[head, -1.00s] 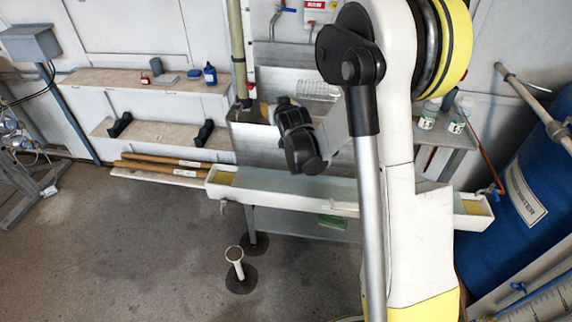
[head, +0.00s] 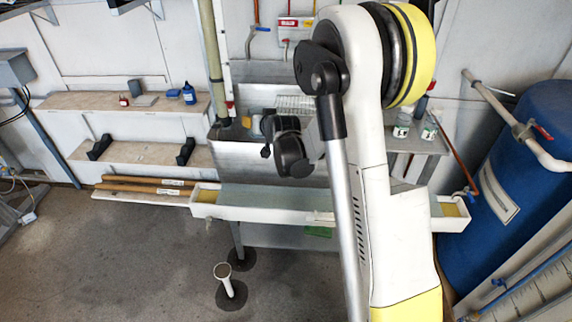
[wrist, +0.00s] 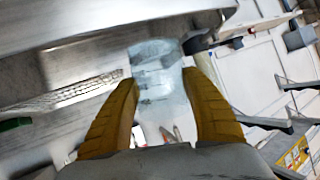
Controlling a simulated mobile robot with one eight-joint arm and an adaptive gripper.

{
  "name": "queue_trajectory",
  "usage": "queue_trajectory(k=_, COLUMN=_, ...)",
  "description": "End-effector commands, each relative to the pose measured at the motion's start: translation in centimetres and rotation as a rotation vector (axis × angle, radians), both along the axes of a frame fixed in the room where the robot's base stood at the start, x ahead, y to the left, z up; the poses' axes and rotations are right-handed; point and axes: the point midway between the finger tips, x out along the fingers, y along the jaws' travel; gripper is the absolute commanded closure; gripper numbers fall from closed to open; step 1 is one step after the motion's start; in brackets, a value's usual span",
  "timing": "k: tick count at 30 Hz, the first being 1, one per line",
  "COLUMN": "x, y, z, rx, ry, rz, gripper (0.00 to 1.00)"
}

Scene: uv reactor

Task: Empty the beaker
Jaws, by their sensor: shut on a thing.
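In the wrist view the beaker (wrist: 157,82) is a clear vessel between the two yellow fingers of my gripper (wrist: 163,97). My gripper is shut on it, with one finger against each side. The picture is too blurred to tell what is in the beaker. In the head view my dark wrist shows in front of the metal sink unit.
A long white trough (head: 209,207) runs low in front of the metal sink unit (head: 240,158). A wire rack (head: 295,104) lies at the back. Bottles (head: 402,126) stand on the right-hand counter. A blue barrel (head: 535,180) stands at right. A floor pipe (head: 223,275) sticks up in front.

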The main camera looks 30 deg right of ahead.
Motion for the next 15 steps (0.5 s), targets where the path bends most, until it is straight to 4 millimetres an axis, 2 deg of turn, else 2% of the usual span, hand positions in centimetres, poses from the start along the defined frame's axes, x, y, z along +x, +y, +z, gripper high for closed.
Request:
queue_trajectory(k=6, x=0.2, y=-1.3, z=-0.6, rx=0.137, ry=0.023, rz=-0.002, gripper=0.76)
queue_trajectory(k=13, x=0.5, y=-2.6, z=0.5, rx=0.286, ry=0.049, rz=-0.003, gripper=0.76)
queue_trajectory(k=15, x=0.5, y=-2.9, z=-0.2, rx=0.332, ry=0.059, rz=-0.002, gripper=0.76)
